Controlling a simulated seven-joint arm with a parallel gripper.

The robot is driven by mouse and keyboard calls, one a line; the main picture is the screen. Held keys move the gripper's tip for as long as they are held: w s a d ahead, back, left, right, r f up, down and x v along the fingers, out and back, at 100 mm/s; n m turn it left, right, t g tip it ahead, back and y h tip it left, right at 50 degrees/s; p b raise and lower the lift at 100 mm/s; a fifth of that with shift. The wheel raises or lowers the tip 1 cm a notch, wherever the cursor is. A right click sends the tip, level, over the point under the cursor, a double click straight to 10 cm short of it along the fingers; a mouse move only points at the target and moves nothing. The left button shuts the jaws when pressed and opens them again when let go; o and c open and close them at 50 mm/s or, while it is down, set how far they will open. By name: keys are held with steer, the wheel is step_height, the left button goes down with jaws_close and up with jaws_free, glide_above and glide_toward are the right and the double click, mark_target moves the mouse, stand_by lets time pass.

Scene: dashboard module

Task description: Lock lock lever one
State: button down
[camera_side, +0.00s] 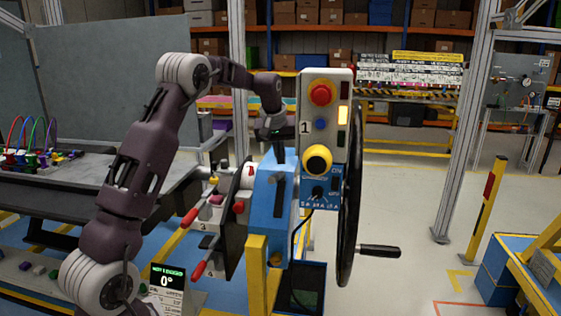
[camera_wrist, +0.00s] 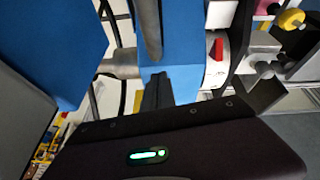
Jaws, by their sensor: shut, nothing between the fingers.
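My gripper (camera_side: 280,155) points down at the top of the blue housing (camera_side: 267,190), behind the grey control panel. In the wrist view its dark fingers (camera_wrist: 157,92) are shut and empty, in front of the blue housing (camera_wrist: 180,82). A dark grey bar (camera_wrist: 150,28) rises just beyond the fingertips; I cannot tell whether they touch. A white part with a red marker (camera_side: 249,170) sits left of the housing; it also shows in the wrist view (camera_wrist: 217,50). Red-handled levers (camera_side: 190,217) (camera_side: 199,270) stick out lower left. I cannot tell which lever is number one.
A workbench (camera_side: 60,185) lies to the left.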

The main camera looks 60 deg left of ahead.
mark_target(276, 178)
steer(key=shift+s+d+f, duration=0.35)
steer(key=shift+d+f, duration=0.15)
steer(key=shift+d, duration=0.05)
steer(key=shift+s+d+f+t+y, duration=0.2)
steer(key=shift+s+d+t+y, duration=0.15)
steer(key=shift+s+d, duration=0.3)
steer(key=shift+s+d+f+t+y, duration=0.2)
steer(key=shift+s+d+t+y, duration=0.15)
steer(key=shift+s+d, duration=0.25)
steer(key=shift+s+d+f+t+y, duration=0.15)
steer(key=shift+s+d+f, duration=0.25)
steer(key=shift+s+d, duration=0.2)
steer(key=shift+s+d+f+t+y, duration=0.15)
steer(key=shift+s+d+f, duration=0.25)
steer(key=shift+s+d, duration=0.2)
steer(key=shift+s+d+f, duration=0.9)
steer(key=shift+s+f, duration=0.05)
steer(key=shift+f, duration=0.15)
steer(key=r, duration=0.3)
steer(key=a+r, duration=0.1)
steer(key=r, duration=0.1)
steer(key=shift+w+r, duration=0.25)
steer(key=s+d+r, duration=0.4)
steer(key=s+r, duration=0.1)
steer(key=shift+s+d, duration=0.25)
steer(key=shift+d, duration=0.05)
